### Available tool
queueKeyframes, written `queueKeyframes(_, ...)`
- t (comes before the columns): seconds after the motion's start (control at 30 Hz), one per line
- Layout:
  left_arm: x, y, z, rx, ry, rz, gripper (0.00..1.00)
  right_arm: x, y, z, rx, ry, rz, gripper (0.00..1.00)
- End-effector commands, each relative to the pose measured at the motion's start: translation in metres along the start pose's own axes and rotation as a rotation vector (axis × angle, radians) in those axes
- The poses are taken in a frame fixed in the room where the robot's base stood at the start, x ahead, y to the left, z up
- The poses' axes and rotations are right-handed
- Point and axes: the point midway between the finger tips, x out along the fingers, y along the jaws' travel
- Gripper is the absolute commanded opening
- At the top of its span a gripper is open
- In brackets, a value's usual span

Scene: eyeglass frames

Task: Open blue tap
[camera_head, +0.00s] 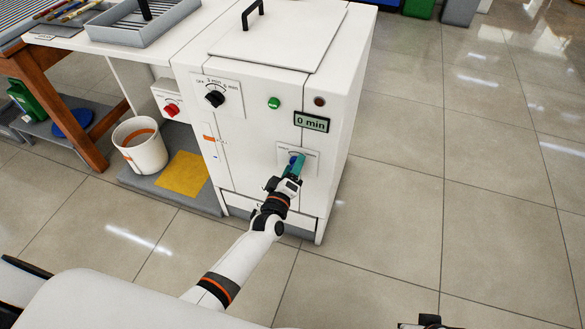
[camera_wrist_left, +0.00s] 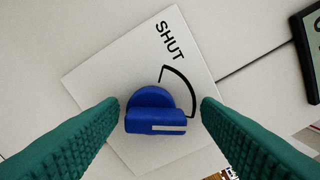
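The blue tap (camera_wrist_left: 155,112) is a round knob with a handle bar and a white mark, on a white plate (camera_wrist_left: 100,85) on the machine's front. The word SHUT and a black arc are printed beside it. In the wrist view my left gripper (camera_wrist_left: 160,110) is open, its two green fingers on either side of the knob with small gaps. In the head view my left gripper (camera_head: 297,163) reaches the plate and hides most of the tap (camera_head: 293,161). A dark part, likely of my right gripper (camera_head: 428,321), shows at the bottom edge; its fingers are hidden.
A white bucket (camera_head: 143,150) stands to the left. The floor at right is clear.

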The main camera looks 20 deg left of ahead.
Motion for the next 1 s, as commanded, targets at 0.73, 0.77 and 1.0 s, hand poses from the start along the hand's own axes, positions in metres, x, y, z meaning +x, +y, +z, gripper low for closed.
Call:
queueKeyframes(0.73,-0.106,0.0,0.0,0.001,0.002,0.002,0.58,0.066,0.004,-0.019,-0.006,0.037,0.007,0.36)
queueKeyframes(0.77,-0.11,0.0,0.0,0.001,0.002,0.002,0.58,0.067,0.004,-0.02,-0.007,0.037,0.007,0.36)
queueKeyframes(1.0,-0.12,0.0,0.0,0.0,0.001,0.0,0.58,0.073,0.004,-0.022,-0.007,0.039,0.008,0.36)
